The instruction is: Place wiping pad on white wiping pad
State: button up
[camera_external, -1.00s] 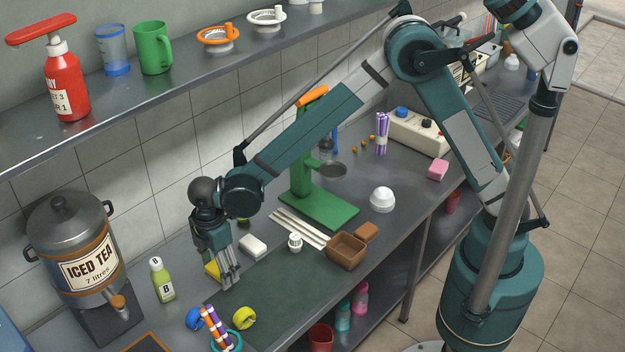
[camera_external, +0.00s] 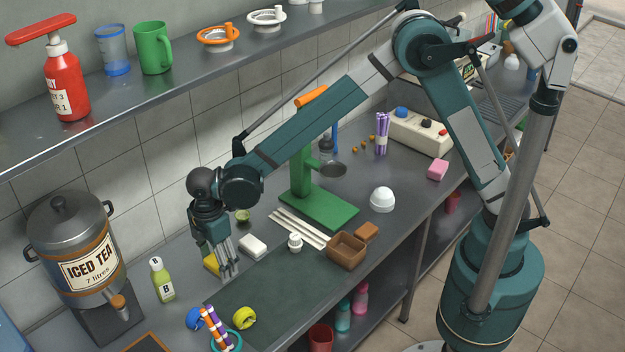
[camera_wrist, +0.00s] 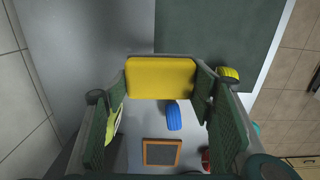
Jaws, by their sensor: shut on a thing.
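The yellow wiping pad (camera_external: 211,264) is held in my gripper (camera_external: 226,268), which is shut on it. The fingers partly hide it in the external view. The wrist view shows the yellow pad (camera_wrist: 161,77) between the fingers. The white wiping pad (camera_external: 253,245) lies flat on the counter, just right of my gripper and apart from the yellow pad. I do not make out the white pad in the wrist view. I cannot tell exactly how high the yellow pad is above the counter.
White sticks (camera_external: 297,230) and a small white cap (camera_external: 295,242) lie right of the white pad. A green press (camera_external: 318,205) stands behind. A green bottle (camera_external: 161,280) and an iced tea dispenser (camera_external: 82,260) stand left. The dark mat (camera_external: 275,287) in front is mostly clear.

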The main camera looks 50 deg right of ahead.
notch_tip(320, 180, up, 5)
jog(key=p, duration=0.9)
send_over(251, 243)
jog(key=shift+f, duration=0.15)
jog(key=shift+f, duration=2.9)
jog(key=shift+f, duration=0.15)
jog(key=shift+f+p, duration=0.35)
jog(key=shift+f, duration=1.6)
jog(key=shift+f, duration=0.15)
jog(key=o, duration=0.9)
